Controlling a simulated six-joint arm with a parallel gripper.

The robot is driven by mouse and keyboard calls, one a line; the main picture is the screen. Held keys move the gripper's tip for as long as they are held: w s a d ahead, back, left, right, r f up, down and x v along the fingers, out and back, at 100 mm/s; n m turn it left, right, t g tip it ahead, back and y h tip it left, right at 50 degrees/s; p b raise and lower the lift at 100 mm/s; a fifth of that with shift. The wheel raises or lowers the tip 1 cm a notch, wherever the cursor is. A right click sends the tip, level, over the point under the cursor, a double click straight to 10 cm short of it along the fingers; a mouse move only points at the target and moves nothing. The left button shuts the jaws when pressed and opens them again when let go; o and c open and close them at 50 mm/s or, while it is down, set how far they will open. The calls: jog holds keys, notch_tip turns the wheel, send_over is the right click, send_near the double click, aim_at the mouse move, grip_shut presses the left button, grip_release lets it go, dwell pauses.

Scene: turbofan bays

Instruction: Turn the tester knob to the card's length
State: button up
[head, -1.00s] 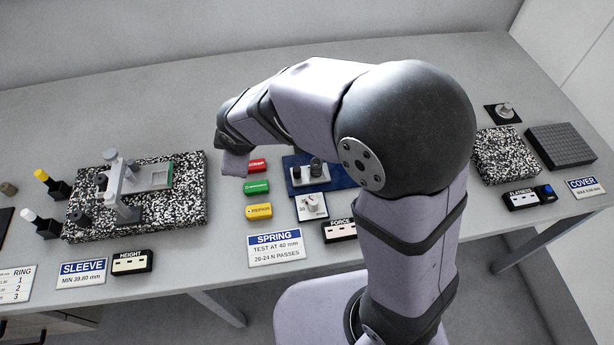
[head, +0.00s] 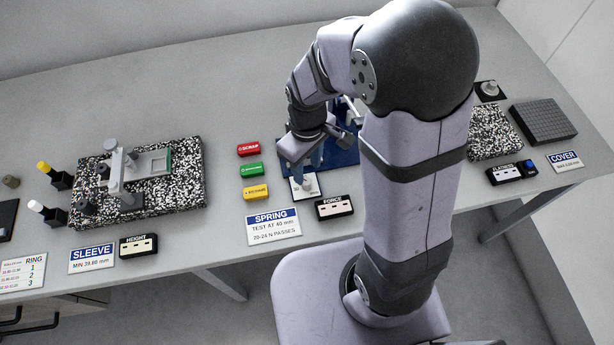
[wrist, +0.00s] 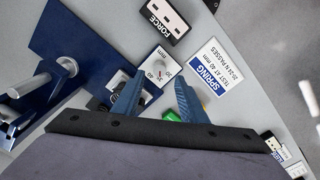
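The tester's white dial plate (head: 296,194) stands in front of its blue base (head: 346,158). The wrist view shows the dial plate (wrist: 160,66) with marks that look like 30, 35 and 40 mm. The pale knob (head: 307,184) sits on the plate; in the wrist view the knob (wrist: 144,93) is partly hidden by a finger, and its setting is unclear. The SPRING card (head: 272,227) reads "TEST AT 40 mm, 20-24 N PASSES"; it also shows in the wrist view (wrist: 216,68). My gripper (wrist: 160,80) is open, its blue fingers pointing down above and close to the knob.
Red (head: 248,149), green (head: 251,169) and yellow (head: 256,193) labelled blocks stand left of the tester. The FORCE display (head: 334,208) lies right of the dial. A metal post (wrist: 38,84) rises from the tester base. The sleeve stand's speckled plate (head: 185,205) is further left.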

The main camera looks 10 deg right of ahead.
aim_at(307, 181)
jog(key=shift+f+p, duration=0.45)
jog(key=shift+f, duration=2.6)
grip_shut()
